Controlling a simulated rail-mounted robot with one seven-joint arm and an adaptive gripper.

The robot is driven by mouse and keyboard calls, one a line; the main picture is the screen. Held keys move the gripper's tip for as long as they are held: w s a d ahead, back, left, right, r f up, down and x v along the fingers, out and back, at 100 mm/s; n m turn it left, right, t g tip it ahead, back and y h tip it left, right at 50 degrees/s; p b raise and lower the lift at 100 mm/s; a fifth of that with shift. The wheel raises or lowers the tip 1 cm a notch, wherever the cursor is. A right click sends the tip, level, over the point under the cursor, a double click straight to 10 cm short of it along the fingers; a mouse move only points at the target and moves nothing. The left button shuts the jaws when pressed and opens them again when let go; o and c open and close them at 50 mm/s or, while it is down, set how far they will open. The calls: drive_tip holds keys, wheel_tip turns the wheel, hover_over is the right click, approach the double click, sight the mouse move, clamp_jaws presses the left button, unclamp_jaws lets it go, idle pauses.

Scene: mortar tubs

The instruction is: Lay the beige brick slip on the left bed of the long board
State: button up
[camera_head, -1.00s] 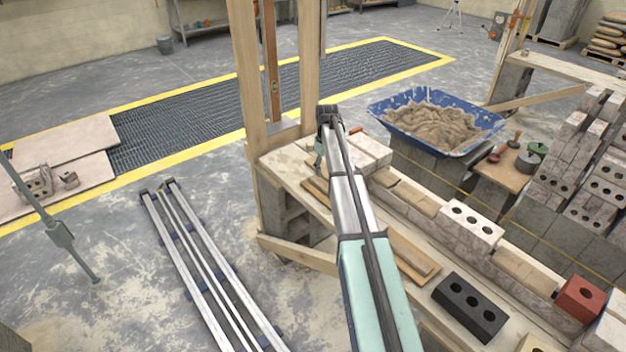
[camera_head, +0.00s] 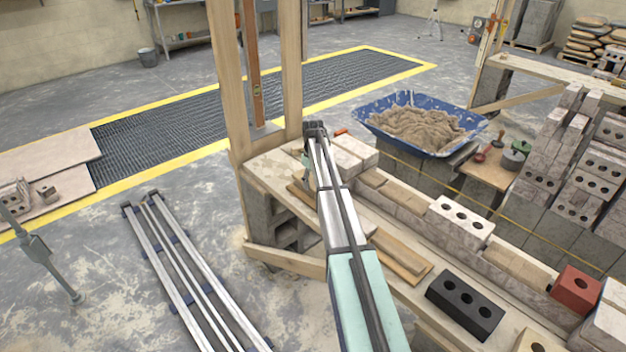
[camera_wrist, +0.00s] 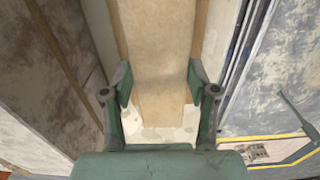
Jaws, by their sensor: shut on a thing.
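My gripper (camera_wrist: 159,84) has one green finger on each side of a beige, flat piece in the wrist view and is shut on it. This piece, which looks like the beige brick slip (camera_wrist: 157,70), runs up the middle of the picture between the fingers. In the head view my gripper (camera_head: 308,160) is at the far left end of the bench, mostly behind my arm, and the held piece cannot be made out there. A long wooden board (camera_head: 408,268) lies along the bench, partly hidden by my arm. Its left bed cannot be made out.
Wooden posts (camera_head: 228,90) stand just left of my gripper. A row of bricks with a white holed brick (camera_head: 461,219) runs along the bench's right side. A black holed brick (camera_head: 464,305) and a red brick (camera_head: 576,289) lie nearer. A blue mortar tub (camera_head: 470,150) stands behind.

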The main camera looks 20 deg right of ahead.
drive_tip(key=shift+f, duration=0.4)
drive_tip(key=shift+f, duration=0.4)
idle(0.5)
drive_tip(key=o, duration=1.6)
drive_tip(key=shift+r, duration=0.1)
